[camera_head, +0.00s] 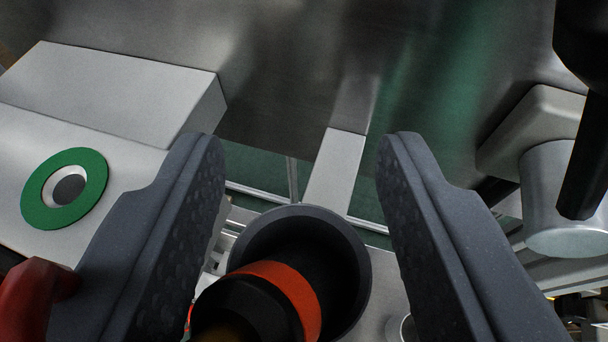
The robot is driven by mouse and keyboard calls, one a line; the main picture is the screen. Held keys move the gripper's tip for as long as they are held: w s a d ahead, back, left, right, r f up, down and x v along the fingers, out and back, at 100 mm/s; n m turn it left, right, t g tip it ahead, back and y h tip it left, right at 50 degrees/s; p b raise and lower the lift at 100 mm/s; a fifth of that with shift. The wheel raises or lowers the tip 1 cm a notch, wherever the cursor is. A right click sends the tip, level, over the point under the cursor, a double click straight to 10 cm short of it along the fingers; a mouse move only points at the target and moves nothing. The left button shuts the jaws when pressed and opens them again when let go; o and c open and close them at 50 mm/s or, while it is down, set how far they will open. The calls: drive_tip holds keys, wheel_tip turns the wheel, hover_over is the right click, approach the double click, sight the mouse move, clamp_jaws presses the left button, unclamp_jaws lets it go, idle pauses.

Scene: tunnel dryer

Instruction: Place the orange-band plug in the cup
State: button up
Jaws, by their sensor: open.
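The plug, black with an orange band (290,292), is at the bottom centre of the view, between the fingers of my gripper (300,150). It sits tilted inside the round opening of a dark grey cup (350,250), leaning toward the lower left, with its near end cut off by the frame edge. My gripper's two dark grey fingers are wide apart, one on each side of the cup. A gap shows between the right finger and the cup. The plug's far end inside the cup is in shadow.
A green ring (37,207) around a hole lies on a pale panel at left, beside a pale block (110,95). A red part (35,295) is at lower left. A metal cylinder (560,200) and a black part (582,150) stand at right. A metal wall (290,70) is behind.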

drive_tip(key=b+v, duration=0.2)
drive_tip(key=v, duration=1)
drive_tip(key=s+a+f+t+b, duration=0.1)
drive_tip(key=s+a+f+b, duration=0.2)
drive_tip(key=s+f+b, duration=0.9)
wheel_tip(320, 180, down, 6)
drive_tip(key=shift+s+a+t, duration=0.2)
drive_tip(key=shift+s+t, duration=0.2)
drive_tip(key=shift+s, duration=0.5)
